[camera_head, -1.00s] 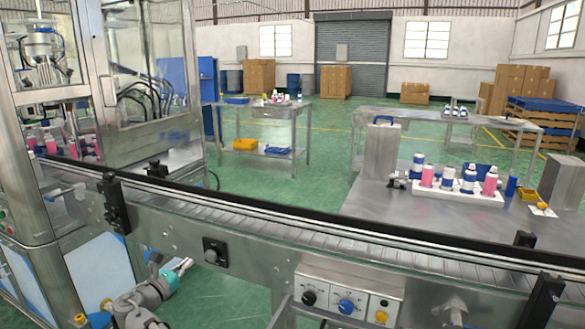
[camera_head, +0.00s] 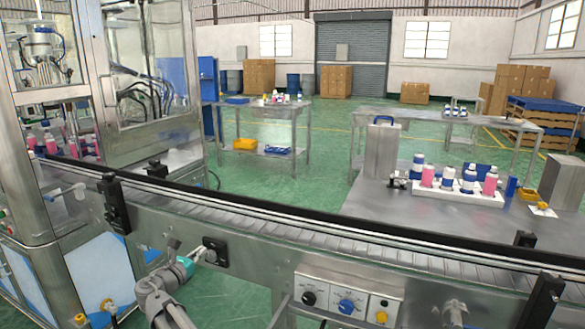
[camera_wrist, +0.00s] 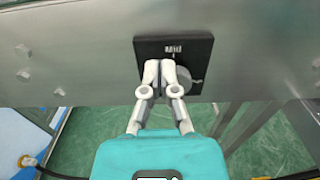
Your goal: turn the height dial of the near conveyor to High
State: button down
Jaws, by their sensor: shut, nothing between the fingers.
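The dial is a round grey knob (camera_wrist: 189,79) on a square black plate (camera_wrist: 147,44), fixed to the metal side of the near conveyor. In the head view the black plate (camera_head: 221,246) shows on the conveyor's side, left of the control box. My gripper (camera_wrist: 160,66) is shut and empty, its fingertips in front of the plate. They overlap the left part of the knob in the wrist view; I cannot tell if they touch it. My gripper (camera_head: 199,253) also shows in the head view, at the plate's left edge.
The near conveyor (camera_head: 270,235) runs across the view. A control box (camera_head: 347,285) with a black knob, a blue knob and a yellow button hangs on its side to the right. A metal leg (camera_wrist: 250,125) stands below and right of the plate.

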aim_at(217, 245)
jog(key=shift+w+d, duration=0.2)
jog(key=shift+w, duration=0.2)
jog(key=shift+d+f+b, duration=0.1)
jog(key=shift+f+b, duration=0.15)
jog(key=shift+b, duration=0.05)
dwell(0.6)
jog(key=shift+s+d+r, duration=0.15)
jog(key=shift+s+d, duration=0.1)
jog(key=shift+d, duration=0.25)
dwell(0.4)
jog(key=shift+s+d, duration=0.25)
jog(key=shift+d, duration=0.35)
dwell(0.6)
jog(key=shift+d+r, duration=0.1)
jog(key=shift+r+p, duration=0.15)
jog(key=shift+p, duration=0.25)
jog(key=shift+s, duration=0.1)
